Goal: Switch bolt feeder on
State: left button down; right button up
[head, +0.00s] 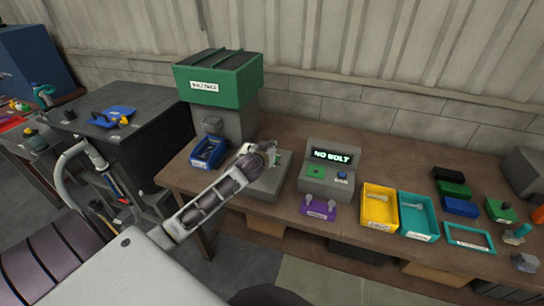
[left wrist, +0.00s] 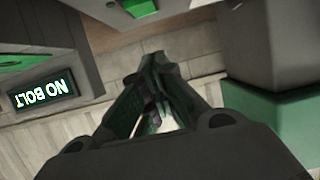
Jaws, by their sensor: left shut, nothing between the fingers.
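The bolt feeder (head: 218,80) is a grey machine with a green top and a label, standing at the back left of the brown bench. Its green part also shows at the right of the left wrist view (left wrist: 285,125). A grey box with a lit "NO BOLT" display (head: 331,156) stands to its right; the display is upside down in the left wrist view (left wrist: 42,95). The box has a green panel and a blue button (head: 342,175). My left gripper (head: 272,152) is shut and empty, between the feeder and this box. My right gripper is not in view.
A blue bin (head: 208,152) sits before the feeder. A low grey block (head: 268,186) lies under my left gripper. A purple holder (head: 318,211), a yellow tray (head: 379,224) and a teal tray (head: 433,233) stand to the right along the bench. A corrugated wall closes the back.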

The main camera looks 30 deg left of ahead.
pick_arm(q)
jog(key=shift+w+f, duration=0.1)
jog(key=shift+w, duration=0.2)
jog(key=shift+s+f, duration=0.15)
jog(key=shift+f, duration=0.85)
jog(key=shift+s+f, duration=0.1)
jog(key=shift+f, duration=0.9)
jog(key=shift+f, duration=0.15)
jog(key=shift+s+f, duration=0.15)
jog(key=shift+f, duration=0.05)
jog(key=shift+p, duration=0.3)
jog(key=shift+r+p, duration=0.7)
jog(key=shift+r, duration=0.05)
